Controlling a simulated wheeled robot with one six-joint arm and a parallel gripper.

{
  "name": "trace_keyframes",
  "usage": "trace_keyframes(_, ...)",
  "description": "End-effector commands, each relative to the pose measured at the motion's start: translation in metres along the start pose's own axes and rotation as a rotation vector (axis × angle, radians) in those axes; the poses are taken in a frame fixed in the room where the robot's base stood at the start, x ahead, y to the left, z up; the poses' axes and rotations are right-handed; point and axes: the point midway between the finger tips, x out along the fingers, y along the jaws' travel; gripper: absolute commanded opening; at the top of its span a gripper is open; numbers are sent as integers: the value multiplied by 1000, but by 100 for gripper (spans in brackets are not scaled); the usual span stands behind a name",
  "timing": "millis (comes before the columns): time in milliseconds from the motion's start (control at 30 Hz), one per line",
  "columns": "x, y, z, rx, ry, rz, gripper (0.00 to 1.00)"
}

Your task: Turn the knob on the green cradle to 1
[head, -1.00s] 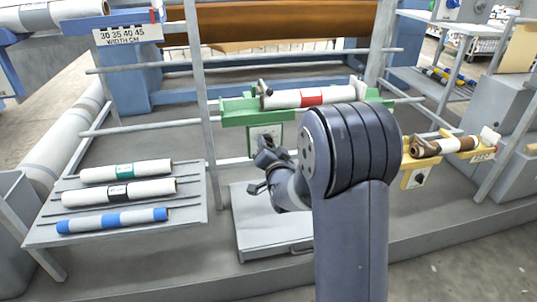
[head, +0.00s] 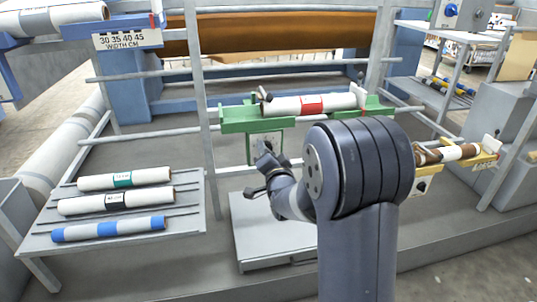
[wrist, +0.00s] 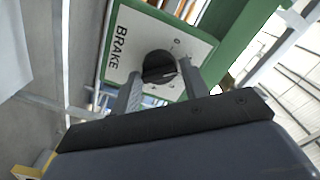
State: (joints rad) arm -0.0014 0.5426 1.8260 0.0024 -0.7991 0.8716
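The green cradle (head: 240,121) holds a white roll with a red band (head: 311,105). A pale plate marked BRAKE (wrist: 126,48) hangs from the cradle. It carries a round black knob (wrist: 158,66) with a light pointer line; a 0 mark shows above the knob, other marks are too small to read. My gripper (wrist: 161,72) is open, its two fingers on either side of the knob in the wrist view. I cannot tell whether they touch it. In the head view my gripper (head: 267,160) is in front of the plate and hides the knob.
A yellow cradle (head: 483,160) with a brown and white roll is at the right. A grey rack (head: 190,215) with three rolls is at the left. A grey platform (head: 270,240) lies below the gripper. Horizontal rails (head: 150,130) run beside the green cradle.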

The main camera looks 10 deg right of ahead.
Motion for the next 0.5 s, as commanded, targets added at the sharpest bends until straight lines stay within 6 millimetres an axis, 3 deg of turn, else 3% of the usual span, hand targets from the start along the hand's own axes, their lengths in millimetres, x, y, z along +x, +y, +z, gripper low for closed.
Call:
trace_keyframes(167,0,0,0,0,0,0,58)
trace_keyframes(500,-5,0,0,-1,-2,2,59)
